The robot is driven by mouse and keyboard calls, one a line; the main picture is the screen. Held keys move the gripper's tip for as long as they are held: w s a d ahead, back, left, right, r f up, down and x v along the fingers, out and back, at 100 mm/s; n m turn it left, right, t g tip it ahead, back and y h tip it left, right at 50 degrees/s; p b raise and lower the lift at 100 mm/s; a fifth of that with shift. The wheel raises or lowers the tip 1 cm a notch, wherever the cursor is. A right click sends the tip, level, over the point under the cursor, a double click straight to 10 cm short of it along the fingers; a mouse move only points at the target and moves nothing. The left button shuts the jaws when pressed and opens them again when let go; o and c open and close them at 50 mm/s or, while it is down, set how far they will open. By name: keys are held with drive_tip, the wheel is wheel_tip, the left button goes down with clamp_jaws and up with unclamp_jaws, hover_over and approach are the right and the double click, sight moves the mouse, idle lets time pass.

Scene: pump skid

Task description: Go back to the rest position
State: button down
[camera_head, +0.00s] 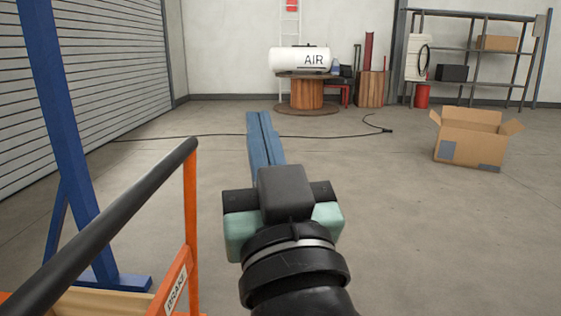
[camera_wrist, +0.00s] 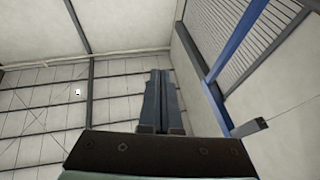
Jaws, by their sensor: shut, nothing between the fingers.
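My gripper (camera_head: 265,124) reaches forward from the bottom middle of the head view, over open floor. Its two long blue-grey fingers lie side by side against each other, shut, with nothing between them. In the wrist view my gripper (camera_wrist: 161,78) also shows shut and empty, with the ceiling and walls behind it. It touches nothing in either view. No pump skid part shows near the fingers.
An orange cart frame (camera_head: 190,205) with a black handle (camera_head: 110,222) stands close on the left, beside a blue post (camera_head: 62,110). An open cardboard box (camera_head: 468,140) sits on the floor at right. A cable (camera_head: 210,136) crosses the floor; a white air tank (camera_head: 299,59) and shelves (camera_head: 470,50) stand at the back.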

drive_tip(key=s+d+r+m+t+h+p, duration=0.1)
drive_tip(key=s+r+t+h+p, duration=0.2)
drive_tip(key=r, duration=0.4)
drive_tip(key=s+d+r+m+t+h, duration=0.1)
drive_tip(key=s+r+t+h, duration=0.1)
drive_tip(key=s+r, duration=0.45)
wheel_tip(320, 180, up, 36)
drive_tip(key=w+p, duration=0.1)
drive_tip(key=p, duration=3.4)
drive_tip(key=shift+f, duration=0.2)
drive_tip(key=shift+w+a, duration=0.1)
